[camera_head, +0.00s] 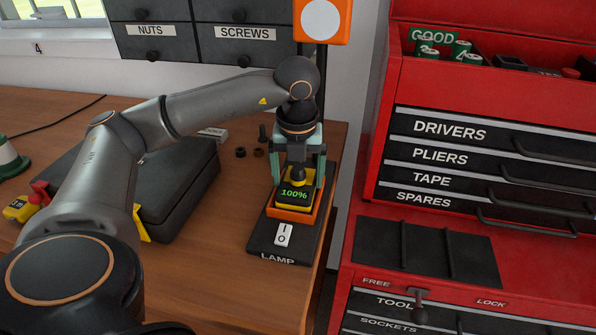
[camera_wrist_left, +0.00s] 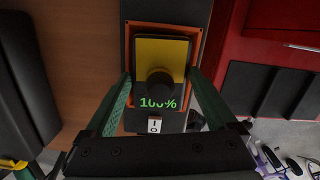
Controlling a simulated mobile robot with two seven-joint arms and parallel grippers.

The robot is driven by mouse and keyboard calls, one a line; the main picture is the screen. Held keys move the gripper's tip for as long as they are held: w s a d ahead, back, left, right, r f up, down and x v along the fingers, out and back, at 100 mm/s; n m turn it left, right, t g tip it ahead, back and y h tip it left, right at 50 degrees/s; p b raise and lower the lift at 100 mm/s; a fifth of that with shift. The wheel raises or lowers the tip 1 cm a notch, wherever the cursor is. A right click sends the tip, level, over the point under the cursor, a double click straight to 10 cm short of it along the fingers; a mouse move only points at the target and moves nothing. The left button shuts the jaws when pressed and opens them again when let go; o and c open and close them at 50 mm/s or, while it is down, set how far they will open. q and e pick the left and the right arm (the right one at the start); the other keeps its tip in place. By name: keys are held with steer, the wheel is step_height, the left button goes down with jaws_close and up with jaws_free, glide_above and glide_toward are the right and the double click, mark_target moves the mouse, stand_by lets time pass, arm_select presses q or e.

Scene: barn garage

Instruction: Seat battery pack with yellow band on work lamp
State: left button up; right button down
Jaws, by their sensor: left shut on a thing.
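The battery pack (camera_head: 294,194) is dark with a yellow band, a dark knob on top and a green "100%" readout. My left gripper (camera_head: 298,182) comes down from above, its green fingers shut on opposite sides of the pack. In the left wrist view the pack (camera_wrist_left: 172,49) lies within the outline of the orange frame (camera_wrist_left: 196,45) on the work lamp's dark base (camera_head: 262,240). I cannot tell whether the pack is fully down. A white I/O switch (camera_head: 284,234) is in front of the frame. The orange lamp head (camera_head: 322,40) is above. My right gripper is out of view.
Small dark parts (camera_head: 241,152) sit behind. The red tool cabinet (camera_head: 375,240) stands close on the right, past the bench edge.

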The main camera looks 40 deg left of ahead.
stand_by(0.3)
arm_select(q)
steer(key=o, duration=1.5)
steer(key=shift+r, duration=0.15)
steer(key=shift+r+p, duration=3.4)
steer(key=shift+r, duration=1.05)
steer(key=shift+f, duration=0.1)
